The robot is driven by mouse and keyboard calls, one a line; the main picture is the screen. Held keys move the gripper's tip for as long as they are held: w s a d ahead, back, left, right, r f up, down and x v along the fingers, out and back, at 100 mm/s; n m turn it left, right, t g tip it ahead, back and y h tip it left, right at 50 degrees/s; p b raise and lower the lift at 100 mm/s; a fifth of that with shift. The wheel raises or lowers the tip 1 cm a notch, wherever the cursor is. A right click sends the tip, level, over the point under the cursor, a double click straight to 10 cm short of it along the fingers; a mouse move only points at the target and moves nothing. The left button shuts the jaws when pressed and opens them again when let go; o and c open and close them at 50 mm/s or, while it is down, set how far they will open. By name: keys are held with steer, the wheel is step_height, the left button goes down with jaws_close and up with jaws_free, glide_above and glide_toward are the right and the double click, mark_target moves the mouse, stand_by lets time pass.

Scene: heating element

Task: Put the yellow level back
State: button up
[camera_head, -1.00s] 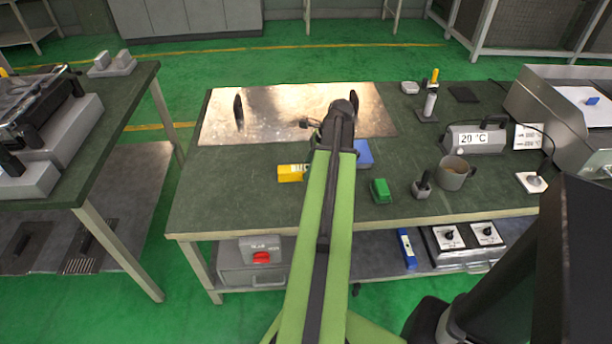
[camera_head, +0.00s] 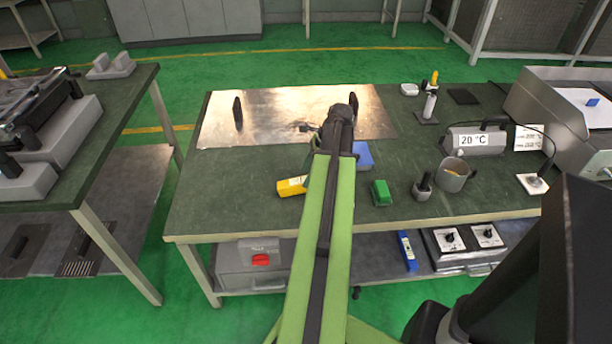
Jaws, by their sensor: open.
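The yellow level (camera_head: 290,187) lies on the green top of the workbench (camera_head: 225,205), left of my arm. It is a yellow block with a pale label near its right end. That right end meets my arm in the picture, so part of it may be hidden. My gripper (camera_head: 304,127) is above the front part of the metal sheet, farther back than the level. It is open and apart from the level. My arm hides much of the gripper, and its height above the sheet is hard to tell.
The metal sheet (camera_head: 265,105) has two dark handles. Right of my arm are a blue block (camera_head: 363,154), a green block (camera_head: 381,192), a mug (camera_head: 454,175) and a grey box reading 20 °C (camera_head: 475,139).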

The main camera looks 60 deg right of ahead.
steer(key=shift+r, duration=0.1)
steer(key=shift+r+p, duration=0.3)
steer(key=shift+p, duration=0.1)
steer(key=p+v, duration=1.1)
steer(key=v, duration=0.1)
steer(key=shift+r, duration=0.25)
steer(key=shift+w, duration=0.1)
